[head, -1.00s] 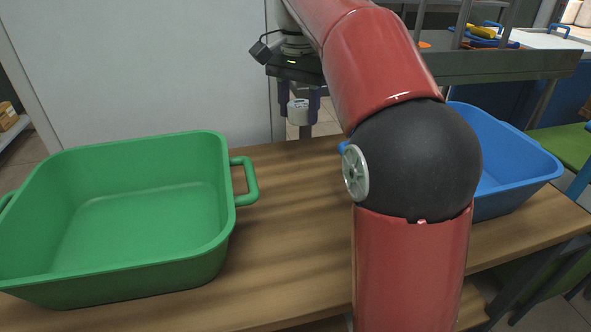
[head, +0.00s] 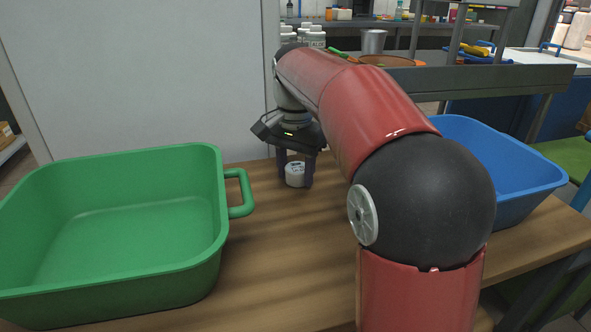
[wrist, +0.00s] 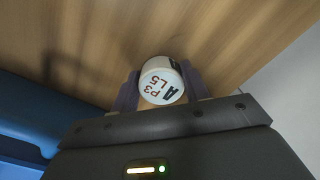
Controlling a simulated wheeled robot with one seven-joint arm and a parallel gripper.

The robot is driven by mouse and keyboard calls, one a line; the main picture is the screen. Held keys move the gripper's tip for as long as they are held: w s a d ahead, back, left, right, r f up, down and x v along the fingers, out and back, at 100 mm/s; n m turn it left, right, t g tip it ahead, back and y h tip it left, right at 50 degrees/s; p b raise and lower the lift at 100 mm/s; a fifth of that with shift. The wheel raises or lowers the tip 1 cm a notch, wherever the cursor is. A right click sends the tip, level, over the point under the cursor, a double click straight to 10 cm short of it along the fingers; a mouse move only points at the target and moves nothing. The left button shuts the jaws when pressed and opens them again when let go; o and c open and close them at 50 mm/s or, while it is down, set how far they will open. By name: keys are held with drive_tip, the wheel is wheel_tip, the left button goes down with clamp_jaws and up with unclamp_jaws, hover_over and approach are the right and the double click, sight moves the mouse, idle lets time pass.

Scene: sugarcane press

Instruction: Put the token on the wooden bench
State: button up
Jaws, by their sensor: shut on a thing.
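The token is a small white round piece (head: 295,174) with dark and red lettering on its top, which reads in the wrist view (wrist: 161,80). My gripper (head: 296,172) is shut on it, with one finger on each side. The wooden bench (head: 285,245) is the brown table top under and around it. The token is low over the bench near its back edge; I cannot tell whether it touches the wood.
A green tub (head: 120,235) stands on the bench at left, its handle near the gripper. A blue tub (head: 505,165) stands at right, partly behind my arm. A pale panel (head: 150,80) rises behind the bench. Bare wood lies between the tubs.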

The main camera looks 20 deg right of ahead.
sight(296, 169)
drive_tip(key=shift+f, duration=0.15)
drive_tip(key=o, duration=1)
drive_tip(key=shift+c, duration=0.2)
wheel_tip(296, 169, up, 12)
drive_tip(key=p, duration=0.3)
drive_tip(key=shift+p, duration=0.4)
